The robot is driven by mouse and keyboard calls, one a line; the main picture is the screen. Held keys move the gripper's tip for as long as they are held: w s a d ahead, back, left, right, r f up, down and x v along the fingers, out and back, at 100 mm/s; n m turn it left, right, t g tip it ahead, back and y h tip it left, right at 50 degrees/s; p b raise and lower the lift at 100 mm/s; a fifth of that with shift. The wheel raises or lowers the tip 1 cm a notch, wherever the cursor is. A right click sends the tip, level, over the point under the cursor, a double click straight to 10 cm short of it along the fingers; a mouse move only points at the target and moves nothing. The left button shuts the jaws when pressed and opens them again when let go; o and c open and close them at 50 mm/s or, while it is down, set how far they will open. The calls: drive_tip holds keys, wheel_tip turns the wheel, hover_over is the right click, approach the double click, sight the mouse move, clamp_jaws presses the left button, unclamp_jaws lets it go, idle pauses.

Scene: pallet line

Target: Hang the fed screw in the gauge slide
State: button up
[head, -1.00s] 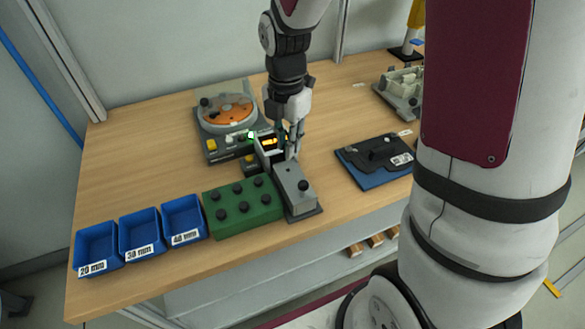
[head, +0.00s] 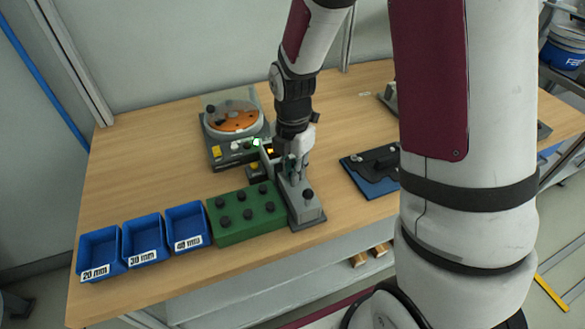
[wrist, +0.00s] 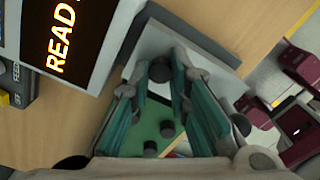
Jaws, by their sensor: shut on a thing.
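The gauge slide (head: 305,212) is a grey block on a dark base with a black knob on its near end. My gripper (head: 291,175) points down over its far end, close above or at its top; the gap cannot be judged. In the wrist view, my gripper's teal-lined fingers (wrist: 160,70) reach toward the pale slide, with a dark round shape between them. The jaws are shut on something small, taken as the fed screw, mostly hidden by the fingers. The screw feeder (head: 217,155) with an orange disc stands behind. Its display (wrist: 62,35) reads at least "READ".
A green block (head: 245,226) with several black knobs sits left of the slide. Blue bins (head: 143,252) labelled 20, 30 and 40 mm stand farther left. A dark plate on a blue base (head: 375,188) lies to the right. Bare table lies between.

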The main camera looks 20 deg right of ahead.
drive_tip(key=o, duration=0.8)
wheel_tip(320, 180, up, 12)
drive_tip(key=s+r+m+t, duration=0.2)
drive_tip(key=s+r+m, duration=0.4)
drive_tip(key=s+m, duration=0.3)
drive_tip(key=s+r+m+t, duration=0.3)
drive_tip(key=s+r+m, duration=0.3)
drive_tip(key=s+m, duration=0.4)
drive_tip(key=shift+d+r+m, duration=0.2)
drive_tip(key=shift+r+m, duration=0.1)
drive_tip(key=shift+m, duration=2.2)
